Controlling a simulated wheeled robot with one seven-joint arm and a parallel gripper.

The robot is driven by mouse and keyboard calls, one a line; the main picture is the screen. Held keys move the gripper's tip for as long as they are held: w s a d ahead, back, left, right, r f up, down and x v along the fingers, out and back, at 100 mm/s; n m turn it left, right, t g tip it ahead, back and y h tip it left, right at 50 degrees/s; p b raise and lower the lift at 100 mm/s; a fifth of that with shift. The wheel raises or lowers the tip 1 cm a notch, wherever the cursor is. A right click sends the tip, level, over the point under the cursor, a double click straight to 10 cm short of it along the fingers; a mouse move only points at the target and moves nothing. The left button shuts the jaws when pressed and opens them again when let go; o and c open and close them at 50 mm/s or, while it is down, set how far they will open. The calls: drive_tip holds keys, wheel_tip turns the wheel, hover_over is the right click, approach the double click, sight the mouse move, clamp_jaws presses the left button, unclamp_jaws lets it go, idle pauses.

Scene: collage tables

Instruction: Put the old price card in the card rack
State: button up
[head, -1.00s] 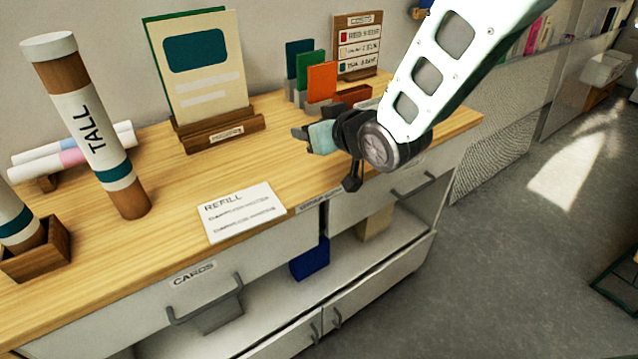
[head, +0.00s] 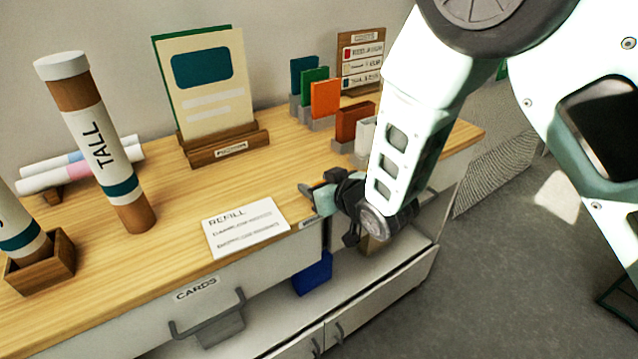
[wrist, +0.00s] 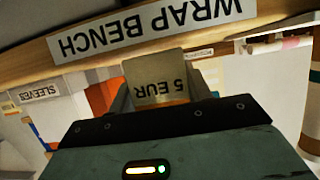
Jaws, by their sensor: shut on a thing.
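A small beige card marked "5 EUR" (wrist: 155,72) shows upside down in the wrist view, between the fingers of my gripper (wrist: 163,92). I take it for the old price card. My gripper is shut on it. In the head view my gripper (head: 312,190) is at the counter's front edge, right of the REFILL sheet; the card cannot be made out there. Which thing is the card rack is not clear. A row of coloured cards (head: 325,98) in grey holders stands at the back right, and a wooden stand (head: 228,150) holds a large cream card.
The wooden counter (head: 185,205) carries a REFILL sheet (head: 245,228), an upright TALL tube (head: 100,145) and lying rolls. A CARDS drawer (head: 205,300) is below. A wooden price board (head: 360,62) stands behind the coloured cards. A WRAP BENCH sign (wrist: 150,30) shows in the wrist view.

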drive_tip(key=shift+f, duration=0.2)
drive_tip(key=o, duration=1)
drive_tip(key=shift+s+d+r, duration=0.1)
drive_tip(key=shift+s+r, duration=0.05)
drive_tip(key=shift+s, duration=0.05)
drive_tip(key=p+v, duration=0.3)
drive_tip(key=v, duration=0.9)
drive_tip(key=shift+d+r+p, duration=0.2)
drive_tip(key=shift+d+p, duration=0.1)
drive_tip(key=shift+p, duration=0.1)
